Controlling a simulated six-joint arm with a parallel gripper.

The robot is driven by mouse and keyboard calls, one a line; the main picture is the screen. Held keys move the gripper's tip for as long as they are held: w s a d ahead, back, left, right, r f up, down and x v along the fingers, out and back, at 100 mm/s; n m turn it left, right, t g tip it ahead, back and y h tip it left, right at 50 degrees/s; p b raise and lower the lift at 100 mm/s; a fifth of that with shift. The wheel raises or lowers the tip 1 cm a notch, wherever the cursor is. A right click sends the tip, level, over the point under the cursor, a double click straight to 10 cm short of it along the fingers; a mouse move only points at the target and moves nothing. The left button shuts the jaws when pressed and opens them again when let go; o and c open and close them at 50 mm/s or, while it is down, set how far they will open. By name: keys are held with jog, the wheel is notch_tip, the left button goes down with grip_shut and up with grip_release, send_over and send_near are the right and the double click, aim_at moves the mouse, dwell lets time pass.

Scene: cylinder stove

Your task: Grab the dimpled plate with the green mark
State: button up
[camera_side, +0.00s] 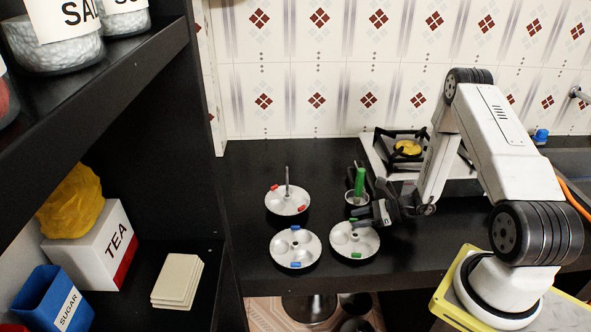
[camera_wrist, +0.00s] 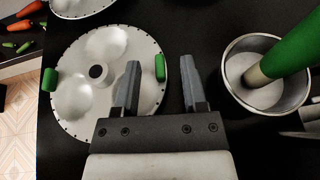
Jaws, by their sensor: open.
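The dimpled plate with green marks (camera_side: 345,247) is round and white with shallow hollows, and stands on the dark counter at the front right of three such plates. In the wrist view it (camera_wrist: 90,48) fills the left side, with a green mark (camera_wrist: 160,68) on its near right rim and another at its left edge. My gripper (camera_side: 375,211) is above the plate's right side. In the wrist view my gripper (camera_wrist: 160,82) is open, its left finger over the plate's rim by the green mark and its right finger over the bare counter.
A metal cup with a green-handled tool (camera_wrist: 262,80) stands close to the right finger. A plate with blue marks (camera_side: 296,250) is left of the green-marked one. A plate with red marks (camera_side: 287,202) and an upright rod is behind. A stove (camera_side: 380,165) is at the back.

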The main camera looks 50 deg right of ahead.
grip_shut()
jog(key=shift+r, duration=0.1)
dwell(0.4)
notch_tip(320, 180, up, 10)
dwell(0.8)
dwell(0.6)
